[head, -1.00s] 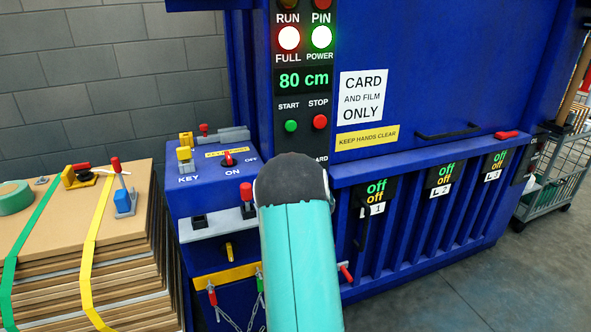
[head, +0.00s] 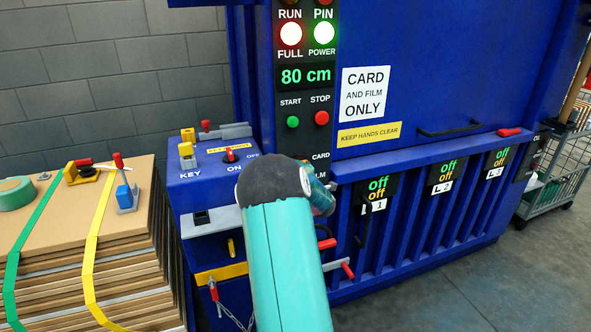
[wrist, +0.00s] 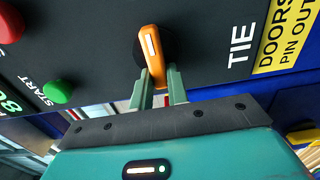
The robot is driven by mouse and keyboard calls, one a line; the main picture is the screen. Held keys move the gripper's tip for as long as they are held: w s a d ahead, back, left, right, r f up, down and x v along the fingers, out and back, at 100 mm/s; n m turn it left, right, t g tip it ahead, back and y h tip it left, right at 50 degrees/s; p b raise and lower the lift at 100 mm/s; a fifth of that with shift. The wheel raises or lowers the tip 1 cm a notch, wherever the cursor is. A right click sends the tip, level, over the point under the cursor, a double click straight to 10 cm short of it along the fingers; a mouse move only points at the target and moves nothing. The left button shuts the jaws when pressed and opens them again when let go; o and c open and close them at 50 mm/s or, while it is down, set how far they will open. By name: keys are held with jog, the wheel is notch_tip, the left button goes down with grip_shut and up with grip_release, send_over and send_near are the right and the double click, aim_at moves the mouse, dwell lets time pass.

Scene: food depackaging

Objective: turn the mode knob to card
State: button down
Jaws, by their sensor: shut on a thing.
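The mode knob (wrist: 152,55) is an orange handle with a white line, on a dark panel in the wrist view. My gripper (wrist: 161,80) is shut on the knob's near end, one finger on each side. The TIE label (wrist: 240,47) is to the right of the knob. In the head view the CARD label (head: 321,156) shows above a partly covered FILM label. I cannot tell which label the knob points to.
The green start button (wrist: 58,92) and red stop button (wrist: 8,22) sit left of the knob in the wrist view. A key box (head: 205,170) and strapped cardboard stack (head: 60,225) stand left of my arm. Red handles (head: 327,243) are close to its right.

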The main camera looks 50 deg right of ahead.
jog(key=c, duration=1.4)
grip_release()
jog(key=shift+o, duration=0.2)
jog(key=v, duration=1.4)
